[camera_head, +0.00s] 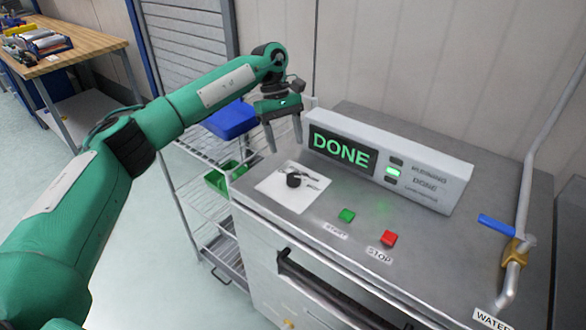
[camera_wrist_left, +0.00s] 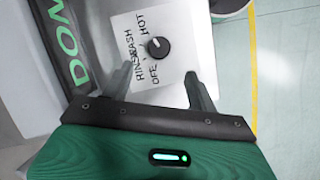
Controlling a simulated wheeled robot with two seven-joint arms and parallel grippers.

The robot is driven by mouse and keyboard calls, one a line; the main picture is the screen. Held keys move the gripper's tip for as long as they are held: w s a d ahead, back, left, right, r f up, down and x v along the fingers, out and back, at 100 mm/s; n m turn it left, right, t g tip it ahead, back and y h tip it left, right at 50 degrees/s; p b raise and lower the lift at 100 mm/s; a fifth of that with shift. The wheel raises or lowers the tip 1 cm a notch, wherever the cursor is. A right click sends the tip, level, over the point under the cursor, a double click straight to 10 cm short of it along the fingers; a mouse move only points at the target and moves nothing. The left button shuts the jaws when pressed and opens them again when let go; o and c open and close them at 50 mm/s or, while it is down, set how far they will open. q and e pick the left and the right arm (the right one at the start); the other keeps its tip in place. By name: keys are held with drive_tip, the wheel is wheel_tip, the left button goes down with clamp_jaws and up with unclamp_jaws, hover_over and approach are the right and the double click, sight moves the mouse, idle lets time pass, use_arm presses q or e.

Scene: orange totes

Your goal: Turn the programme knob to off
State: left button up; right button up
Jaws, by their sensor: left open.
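The programme knob (camera_head: 293,180) is a small black round knob on a white label plate (camera_head: 308,205) on top of the steel machine. In the left wrist view the knob (camera_wrist_left: 158,48) shows with the words RINSE, WASH, HOT and OFF around it. A small light mark shows on the knob, but I cannot tell for sure which word it points to. My left gripper (camera_head: 285,147) is open and empty, above and behind the knob, apart from it. Its fingers (camera_wrist_left: 135,80) show in the wrist view with the knob beyond them. My right gripper is not in view.
A display box (camera_head: 420,170) reading DONE stands behind the knob. A green START button (camera_head: 346,215) and a red STOP button (camera_head: 389,238) are in front. A pipe with a blue valve handle (camera_head: 497,224) is at right. A wire rack with a blue bin (camera_head: 231,120) stands left.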

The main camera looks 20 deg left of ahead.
sight(294, 176)
use_arm(q)
drive_tip(key=p+x, duration=0.1)
drive_tip(key=x, duration=0.8)
drive_tip(key=shift+d+f+p, duration=0.1)
drive_tip(key=shift+p, duration=0.3)
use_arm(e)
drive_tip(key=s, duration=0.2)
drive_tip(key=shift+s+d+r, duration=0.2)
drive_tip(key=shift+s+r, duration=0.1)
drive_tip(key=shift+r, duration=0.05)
use_arm(q)
drive_tip(key=shift+c, duration=0.9)
drive_tip(key=c, duration=0.8)
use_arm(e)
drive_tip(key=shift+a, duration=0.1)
